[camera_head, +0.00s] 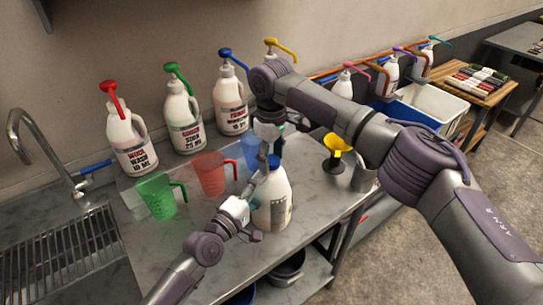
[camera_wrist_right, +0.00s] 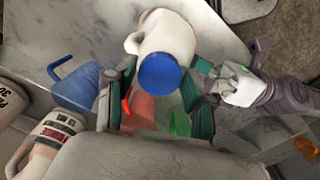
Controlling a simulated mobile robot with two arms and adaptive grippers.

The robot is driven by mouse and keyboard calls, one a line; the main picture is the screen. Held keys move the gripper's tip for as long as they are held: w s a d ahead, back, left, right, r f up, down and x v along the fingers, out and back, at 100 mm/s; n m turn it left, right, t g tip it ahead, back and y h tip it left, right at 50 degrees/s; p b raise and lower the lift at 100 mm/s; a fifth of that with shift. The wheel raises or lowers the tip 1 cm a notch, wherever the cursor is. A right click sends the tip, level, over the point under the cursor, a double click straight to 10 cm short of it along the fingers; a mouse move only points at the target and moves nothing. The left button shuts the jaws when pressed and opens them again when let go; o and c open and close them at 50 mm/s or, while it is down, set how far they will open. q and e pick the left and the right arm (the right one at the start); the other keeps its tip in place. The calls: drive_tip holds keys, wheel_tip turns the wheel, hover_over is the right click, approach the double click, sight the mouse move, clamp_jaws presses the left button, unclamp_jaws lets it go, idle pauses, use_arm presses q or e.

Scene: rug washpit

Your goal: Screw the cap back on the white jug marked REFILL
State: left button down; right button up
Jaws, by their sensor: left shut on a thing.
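The white jug (camera_head: 272,212) stands on the metal counter near its front edge; its marking is not readable. Its body (camera_wrist_right: 172,33) and a blue cap (camera_wrist_right: 160,73) at its top show in the right wrist view; the cap also shows in the head view (camera_head: 273,161). I cannot tell how tightly the cap sits. My left gripper (camera_head: 258,186) is shut on the upper jug from the left. My right gripper (camera_head: 272,143) is above the cap, pointing down; in the wrist view its fingers (camera_wrist_right: 160,100) are apart, with gaps on either side of the cap.
Green (camera_head: 158,196), red (camera_head: 210,173) and blue (camera_head: 249,150) measuring jugs stand left of and behind the white jug. Pump bottles (camera_head: 184,122) line the wall. A yellow funnel (camera_head: 337,144) is to the right. A sink (camera_head: 65,255) is at left. Clear counter lies in front.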

use_arm(q)
drive_tip(key=shift+f, duration=0.15)
use_arm(e)
drive_tip(key=shift+o, duration=1)
drive_tip(key=shift+r, duration=0.1)
wheel_tip(320, 180, up, 12)
use_arm(q)
drive_tip(key=shift+c, duration=0.8)
unclamp_jaws()
drive_tip(key=v, duration=1.2)
